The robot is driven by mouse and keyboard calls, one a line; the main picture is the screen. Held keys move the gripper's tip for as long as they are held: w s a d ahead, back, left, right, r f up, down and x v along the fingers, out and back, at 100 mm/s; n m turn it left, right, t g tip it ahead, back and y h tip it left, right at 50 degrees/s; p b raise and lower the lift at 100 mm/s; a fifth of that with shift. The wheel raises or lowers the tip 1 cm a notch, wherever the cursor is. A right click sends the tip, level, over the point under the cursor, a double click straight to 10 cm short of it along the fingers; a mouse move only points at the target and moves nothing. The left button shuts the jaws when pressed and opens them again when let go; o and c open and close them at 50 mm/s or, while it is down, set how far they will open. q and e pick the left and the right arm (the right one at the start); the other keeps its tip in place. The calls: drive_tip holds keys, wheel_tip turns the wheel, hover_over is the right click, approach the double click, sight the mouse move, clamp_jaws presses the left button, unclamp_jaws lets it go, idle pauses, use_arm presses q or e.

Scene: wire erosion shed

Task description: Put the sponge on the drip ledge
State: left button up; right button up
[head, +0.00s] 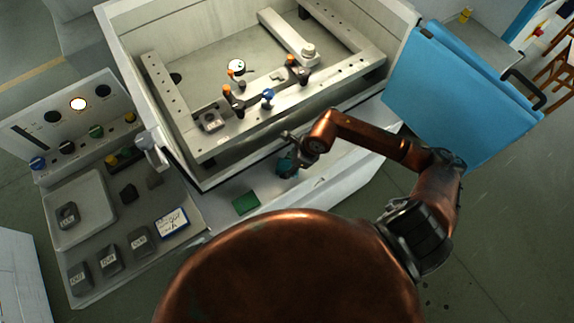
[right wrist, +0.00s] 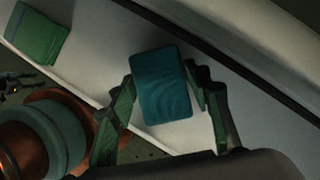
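The sponge appears to be the teal block (right wrist: 160,85) between my right fingertips in the right wrist view. In the head view it shows as a small dark teal patch (head: 287,165), partly covered by my right gripper (head: 300,143). The fingers (right wrist: 163,88) meet both of its sides, so my right gripper looks shut on it. The sponge is over the pale ledge (head: 330,172) along the front of the machine tank, the likely drip ledge. I cannot tell whether it touches the ledge.
A flat green pad (head: 246,203) lies on the ledge to the left, also in the right wrist view (right wrist: 36,36). The tank (head: 240,50) with its clamping frame is behind. A side panel (head: 190,235) with dark blocks is at left. A blue door (head: 455,85) stands right.

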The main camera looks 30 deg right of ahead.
drive_tip(key=o, duration=0.3)
drive_tip(key=shift+r, duration=0.25)
drive_tip(key=p+v, duration=0.1)
drive_tip(key=v, duration=1)
drive_tip(key=shift+d+r, duration=0.15)
drive_tip(key=shift+r, duration=0.2)
drive_tip(key=shift+s, duration=0.1)
